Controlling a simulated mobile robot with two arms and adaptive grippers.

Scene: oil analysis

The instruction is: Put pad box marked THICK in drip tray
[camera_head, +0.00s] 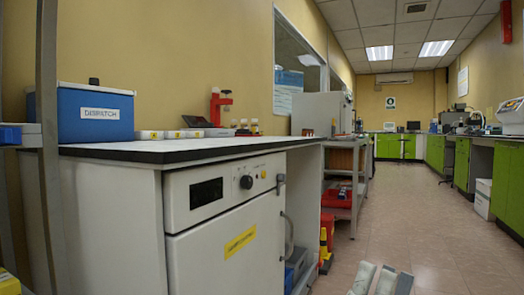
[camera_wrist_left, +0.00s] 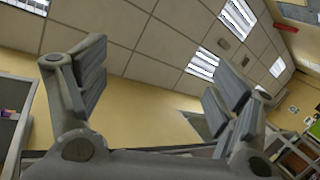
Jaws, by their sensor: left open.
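Several small, low whitish boxes with yellow marks stand in a row on the near bench, among them a left box (camera_head: 149,135) and another box (camera_head: 174,134). Their markings are too small to read, so I cannot tell which says THICK. I cannot make out a drip tray. My left gripper (camera_head: 381,281) is at the bottom edge of the head view, over the aisle floor, well right of and apart from the boxes. In the left wrist view its two fingers (camera_wrist_left: 160,85) are spread with nothing between them. My right gripper is not in view.
A blue bin labelled DISPATCH (camera_head: 95,113) and a red stand (camera_head: 220,106) are on the near bench (camera_head: 190,148). A white cabinet appliance (camera_head: 228,215) is beneath. A shelf unit (camera_head: 342,190) stands beyond. The aisle floor (camera_head: 415,225) is clear.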

